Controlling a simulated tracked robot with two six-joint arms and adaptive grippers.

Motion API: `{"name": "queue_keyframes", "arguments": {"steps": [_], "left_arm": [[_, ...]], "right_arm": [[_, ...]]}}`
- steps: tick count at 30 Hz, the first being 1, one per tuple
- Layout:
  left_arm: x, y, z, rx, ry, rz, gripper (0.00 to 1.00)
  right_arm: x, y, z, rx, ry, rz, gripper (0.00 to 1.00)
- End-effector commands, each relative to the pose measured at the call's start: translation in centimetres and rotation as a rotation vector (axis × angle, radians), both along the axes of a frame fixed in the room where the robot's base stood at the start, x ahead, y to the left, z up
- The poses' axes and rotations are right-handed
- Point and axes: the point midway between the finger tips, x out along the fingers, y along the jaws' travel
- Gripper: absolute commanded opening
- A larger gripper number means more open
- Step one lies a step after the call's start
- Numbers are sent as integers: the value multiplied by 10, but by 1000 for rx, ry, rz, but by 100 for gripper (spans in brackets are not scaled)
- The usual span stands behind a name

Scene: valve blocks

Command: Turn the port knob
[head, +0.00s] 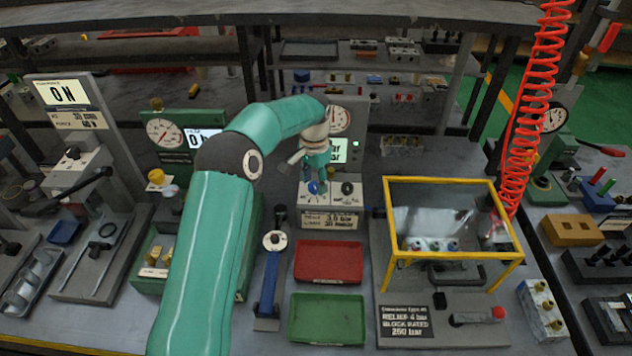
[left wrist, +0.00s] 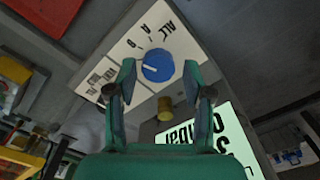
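The port knob (left wrist: 157,66) is a round blue knob with a white pointer line. It sits on a white plate (left wrist: 190,50) lettered ALL, A and B. In the head view the blue knob (head: 317,187) is on the grey test stand, left of a black knob (head: 347,188). My left gripper (left wrist: 158,80) is open, with one finger on each side of the knob in the wrist picture and gaps to both. I cannot tell whether the fingertips reach down around it. In the head view my left gripper (head: 311,178) hangs just above the knob and partly hides the stand. My right gripper is not in view.
A lit display (left wrist: 205,155) and a brass fitting (left wrist: 165,108) are close to the fingers. Red (head: 329,261) and green (head: 327,318) trays lie in front of the stand. A yellow-framed guard (head: 453,259) stands to the right; a gauge block (head: 165,133) is to the left.

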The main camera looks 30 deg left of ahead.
Motion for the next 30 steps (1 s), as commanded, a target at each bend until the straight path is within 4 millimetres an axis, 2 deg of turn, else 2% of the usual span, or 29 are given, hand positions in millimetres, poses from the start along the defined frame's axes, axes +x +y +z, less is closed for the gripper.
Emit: {"name": "queue_keyframes", "arguments": {"steps": [9,14,20,27,30], "left_arm": [[-1,-1,-1,-3,7,-1,60],[-1,-1,8,-2,5,-1,60],[1,-1,41,-2,1,-2,60],[1,-1,89,-2,1,-1,60],[2,-1,102,0,3,-1,60]], "right_arm": [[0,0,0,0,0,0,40],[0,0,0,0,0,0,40],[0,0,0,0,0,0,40],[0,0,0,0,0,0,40],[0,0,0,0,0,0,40]]}}
